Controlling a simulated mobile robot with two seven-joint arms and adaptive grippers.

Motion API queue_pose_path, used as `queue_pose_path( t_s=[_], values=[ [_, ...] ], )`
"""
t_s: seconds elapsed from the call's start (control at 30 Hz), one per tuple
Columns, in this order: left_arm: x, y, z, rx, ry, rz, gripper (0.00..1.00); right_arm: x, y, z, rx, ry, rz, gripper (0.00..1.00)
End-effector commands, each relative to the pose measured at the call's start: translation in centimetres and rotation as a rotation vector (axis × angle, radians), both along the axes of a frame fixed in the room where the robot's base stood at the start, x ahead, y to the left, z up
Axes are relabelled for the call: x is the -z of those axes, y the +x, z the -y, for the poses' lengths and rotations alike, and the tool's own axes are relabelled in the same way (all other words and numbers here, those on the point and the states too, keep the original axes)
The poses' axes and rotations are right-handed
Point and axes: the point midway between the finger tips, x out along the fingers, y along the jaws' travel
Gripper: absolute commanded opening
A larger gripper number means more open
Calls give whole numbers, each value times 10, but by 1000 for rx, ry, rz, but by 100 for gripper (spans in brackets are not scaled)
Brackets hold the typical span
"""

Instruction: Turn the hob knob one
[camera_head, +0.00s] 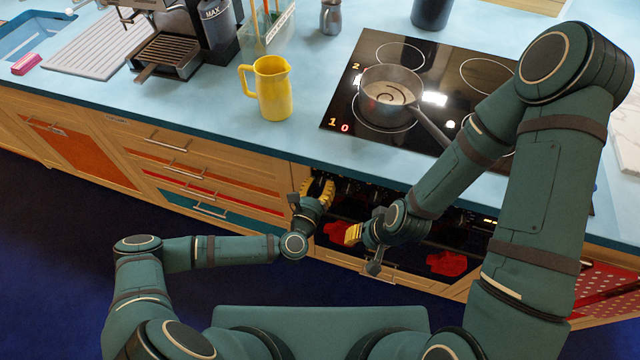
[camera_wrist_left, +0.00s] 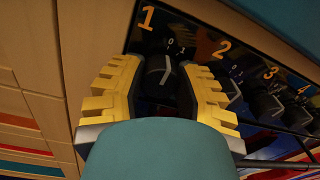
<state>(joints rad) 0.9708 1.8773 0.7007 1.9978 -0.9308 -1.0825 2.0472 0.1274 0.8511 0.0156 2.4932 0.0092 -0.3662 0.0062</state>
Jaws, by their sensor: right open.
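Hob knob one (camera_wrist_left: 160,78) is a black knob below an orange figure 1 at the left end of the dark control panel in the left wrist view. In the head view my left gripper (camera_head: 318,192) is at the counter's front; knob one is hidden there. My right gripper (camera_head: 352,235) is open and empty, lower, before the oven front.
A saucepan (camera_head: 393,88) stands on the hob with its handle toward my right arm. A yellow jug (camera_head: 271,90) stands on the blue counter left of the hob. Knob two (camera_wrist_left: 230,88) and other knobs continue to the right. A coffee machine (camera_head: 180,45) is further left.

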Motion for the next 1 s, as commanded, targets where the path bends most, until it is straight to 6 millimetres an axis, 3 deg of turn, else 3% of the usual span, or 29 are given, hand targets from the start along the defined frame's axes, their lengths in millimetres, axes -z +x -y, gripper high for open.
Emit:
queue_pose_path(
  t_s=[0.47,1.0],
  values=[
    [-1,1,0,0,83,33,0,4,-1,0,-2,0,-3,34],
    [-3,1,1,-2,527,181,0,16,-5,-1,-9,3,-11,34]
  ],
)
